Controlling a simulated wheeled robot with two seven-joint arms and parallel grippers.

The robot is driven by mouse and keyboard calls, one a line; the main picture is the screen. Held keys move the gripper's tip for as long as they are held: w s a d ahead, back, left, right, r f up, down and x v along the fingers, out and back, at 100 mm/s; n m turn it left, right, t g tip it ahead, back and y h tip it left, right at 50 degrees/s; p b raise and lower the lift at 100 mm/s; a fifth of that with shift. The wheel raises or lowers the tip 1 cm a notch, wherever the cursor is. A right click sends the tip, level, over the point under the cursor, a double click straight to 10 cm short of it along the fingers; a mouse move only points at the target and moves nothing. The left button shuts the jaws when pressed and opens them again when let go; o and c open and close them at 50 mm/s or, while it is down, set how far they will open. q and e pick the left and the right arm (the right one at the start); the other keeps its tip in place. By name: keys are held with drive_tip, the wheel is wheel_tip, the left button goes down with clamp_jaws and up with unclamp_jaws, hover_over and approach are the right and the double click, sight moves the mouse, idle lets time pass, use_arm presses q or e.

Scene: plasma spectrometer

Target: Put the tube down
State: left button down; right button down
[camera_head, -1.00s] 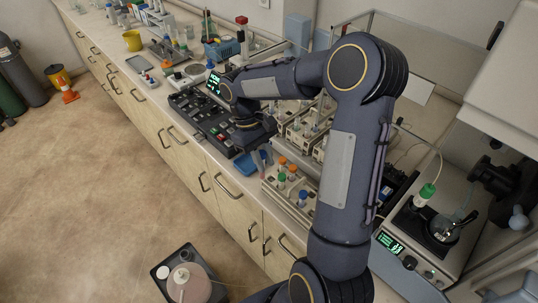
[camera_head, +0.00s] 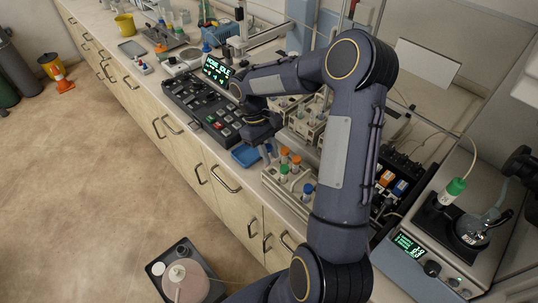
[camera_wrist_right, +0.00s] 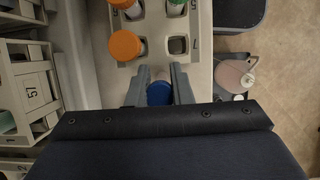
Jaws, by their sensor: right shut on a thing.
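My right gripper (camera_head: 266,152) is above the counter beside a pale tube rack (camera_head: 282,189). In the right wrist view my right gripper (camera_wrist_right: 160,90) is shut on a blue-capped tube (camera_wrist_right: 159,93), between its two grey fingers at the near edge of the rack (camera_wrist_right: 197,72). The tube's lower end is hidden, so I cannot tell whether it touches the rack. In that view the rack holds orange-capped tubes (camera_wrist_right: 125,45) and a green-capped tube (camera_wrist_right: 175,7); one square slot (camera_wrist_right: 178,45) looks empty. My left gripper is out of view.
A blue tray (camera_head: 246,156) and a black control panel (camera_head: 208,108) lie left of the rack. A device with a green-capped probe (camera_head: 455,187) stands at the right. More pale racks (camera_head: 305,124) stand behind my arm. Floor is open at the left.

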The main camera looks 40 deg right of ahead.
drive_tip(key=shift+w+d, duration=0.1)
drive_tip(key=shift+d, duration=0.05)
drive_tip(key=c, duration=1.7)
unclamp_jaws()
drive_tip(key=shift+f, duration=0.15)
drive_tip(key=o, duration=0.4)
drive_tip(key=b+v, duration=0.1)
drive_tip(key=v, duration=1.1)
